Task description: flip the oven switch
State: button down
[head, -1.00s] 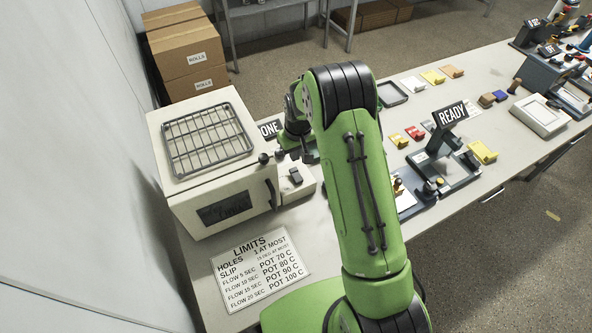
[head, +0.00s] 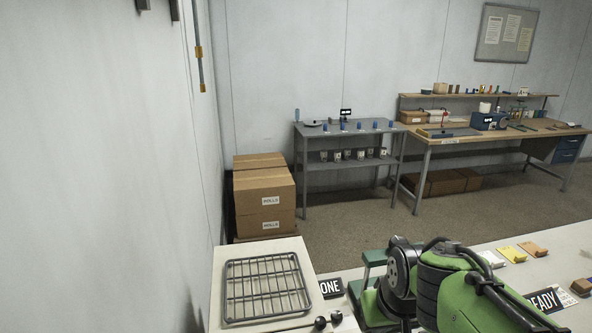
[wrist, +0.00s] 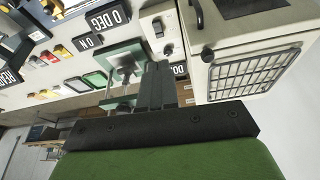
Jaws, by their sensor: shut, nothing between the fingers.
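The white oven (wrist: 262,27) is in the upper right of the wrist view, with a wire rack (wrist: 254,73) on top. Its top also shows at the bottom of the head view (head: 222,262); its front is cut off there. A pale control box beside the oven carries a small dark switch (wrist: 157,27) in the wrist view. I cannot tell the switch's position. My gripper (wrist: 160,68) is shut and empty, its fingers below the switch in the picture and apparently apart from it. In the head view the fingers are hidden or out of frame.
A green device (wrist: 122,56) stands close to my fingers in the wrist view. Behind the bench are stacked boxes (head: 264,195), a grey shelf (head: 347,165) and a wooden workbench (head: 480,140).

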jog(key=s+m+t+b, duration=0.1)
jog(key=s, duration=1.5)
jog(key=shift+s+r+t, duration=0.25)
jog(key=shift+r+t, duration=0.15)
